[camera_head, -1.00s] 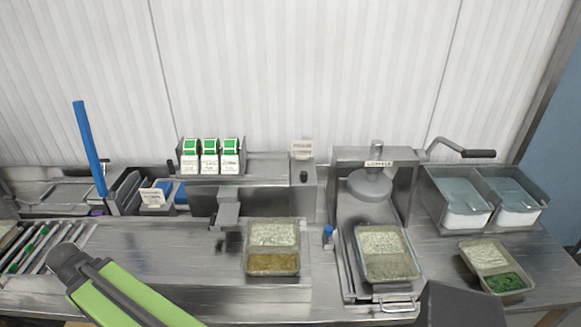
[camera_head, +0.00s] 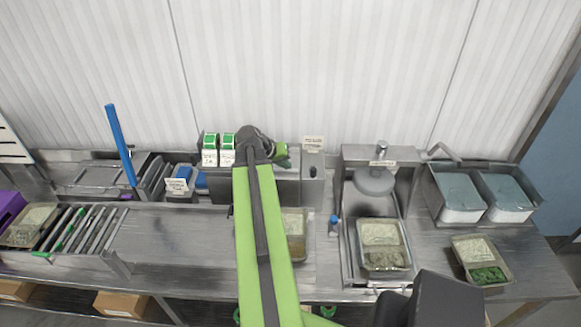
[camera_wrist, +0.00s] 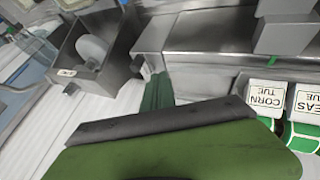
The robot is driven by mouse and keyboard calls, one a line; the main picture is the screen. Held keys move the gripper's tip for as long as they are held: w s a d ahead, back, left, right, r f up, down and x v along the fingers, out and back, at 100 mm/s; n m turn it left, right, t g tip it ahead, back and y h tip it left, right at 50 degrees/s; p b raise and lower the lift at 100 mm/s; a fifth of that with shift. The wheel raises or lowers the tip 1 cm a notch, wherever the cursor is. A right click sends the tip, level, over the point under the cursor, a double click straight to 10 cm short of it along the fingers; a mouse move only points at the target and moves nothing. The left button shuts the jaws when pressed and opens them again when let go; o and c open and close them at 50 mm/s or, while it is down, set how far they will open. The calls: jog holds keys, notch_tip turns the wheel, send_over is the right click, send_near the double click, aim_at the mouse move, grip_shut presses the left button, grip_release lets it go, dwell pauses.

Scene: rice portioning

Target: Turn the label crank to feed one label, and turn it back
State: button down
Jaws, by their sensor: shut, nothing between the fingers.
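A bent crank rod (camera_head: 443,152) sticks out at the right side of the grey press-like machine (camera_head: 352,155), which carries a small sign too small to read surely. A grey column (camera_head: 313,186) with a dark knob and a small sign stands left of it. I cannot tell surely which holds the label crank. My gripper (camera_head: 284,160) is shut and empty, raised just left of the column and well left of the bent rod. In the wrist view its dark green finger (camera_wrist: 157,90) shows, with a signed metal box with a disc (camera_wrist: 92,50) up and left.
White cartons with green tops (camera_head: 218,150) stand left of my arm; in the wrist view a CORN carton (camera_wrist: 265,100) is close. A filled tray (camera_head: 380,240) sits under the press. Another tray (camera_head: 480,262) lies at right. Rollers (camera_head: 85,228) are at left.

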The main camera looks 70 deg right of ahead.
aim_at(313, 169)
jog(key=s+d+f+b, duration=0.4)
jog(key=s+d+f, duration=0.1)
jog(key=d+f, duration=0.1)
jog(key=shift+b, duration=0.3)
jog(key=shift+s+d, duration=0.1)
